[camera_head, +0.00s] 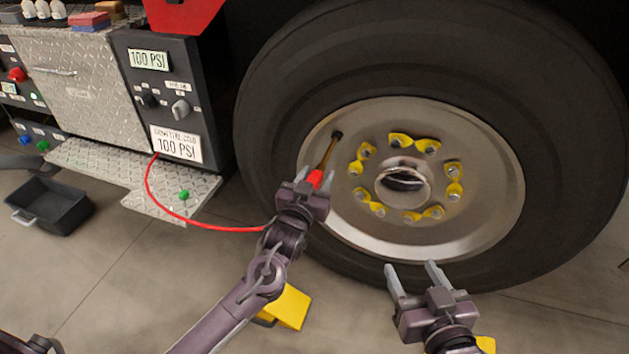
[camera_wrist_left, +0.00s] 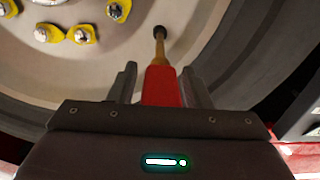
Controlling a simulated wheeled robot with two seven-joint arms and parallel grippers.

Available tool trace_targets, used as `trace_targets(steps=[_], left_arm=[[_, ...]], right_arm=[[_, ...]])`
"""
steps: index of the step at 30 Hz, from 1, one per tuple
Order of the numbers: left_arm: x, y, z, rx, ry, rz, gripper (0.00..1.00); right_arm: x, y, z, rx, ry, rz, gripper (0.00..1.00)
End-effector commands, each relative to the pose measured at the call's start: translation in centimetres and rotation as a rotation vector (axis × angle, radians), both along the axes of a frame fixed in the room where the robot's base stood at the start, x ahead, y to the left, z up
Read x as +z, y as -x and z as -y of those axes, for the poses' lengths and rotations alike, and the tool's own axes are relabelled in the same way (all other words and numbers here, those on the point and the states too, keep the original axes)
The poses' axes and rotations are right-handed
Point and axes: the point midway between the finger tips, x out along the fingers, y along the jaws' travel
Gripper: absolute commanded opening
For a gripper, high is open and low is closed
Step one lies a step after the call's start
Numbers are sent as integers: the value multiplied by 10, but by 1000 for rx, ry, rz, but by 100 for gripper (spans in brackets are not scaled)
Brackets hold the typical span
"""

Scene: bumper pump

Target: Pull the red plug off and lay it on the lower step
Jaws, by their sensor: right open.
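The red plug (camera_head: 315,179) sits on the lower end of the brass valve stem (camera_head: 327,153) of the big wheel. In the left wrist view the plug (camera_wrist_left: 161,87) stands upright in the picture, with the stem (camera_wrist_left: 160,48) running on from its top. My left gripper (camera_head: 315,178) is around the plug, one finger on each side, and a narrow gap seems to show beside the left finger. My right gripper (camera_head: 414,272) is open and empty in front of the tyre. The lower step (camera_head: 150,197) is a diamond-plate ledge at the left.
A red hose (camera_head: 200,226) runs from the 100 PSI panel (camera_head: 170,95) over the lower step toward my left gripper. A green knob (camera_head: 184,195) is on the step. A black tray (camera_head: 50,205) and a yellow chock (camera_head: 290,307) are on the floor. The wheel (camera_head: 470,190) fills the right.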

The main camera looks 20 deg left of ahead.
Motion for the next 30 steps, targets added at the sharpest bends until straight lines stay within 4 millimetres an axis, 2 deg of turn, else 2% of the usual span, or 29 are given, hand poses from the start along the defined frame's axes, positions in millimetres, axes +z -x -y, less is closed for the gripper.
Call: trace_targets(steps=[1,9,10,17,30], left_arm=[[7,-3,-2,5,1,13,37],[7,-3,-2,5,1,12,2],[7,-3,-2,5,1,12,0],[8,0,-2,5,1,13,0],[4,19,-1,1,0,6,0]], right_arm=[[0,0,0,0,0,0,58],[0,0,0,0,0,0,58],[0,0,0,0,0,0,58],[3,0,0,0,0,0,58],[14,0,0,0,0,0,58]])
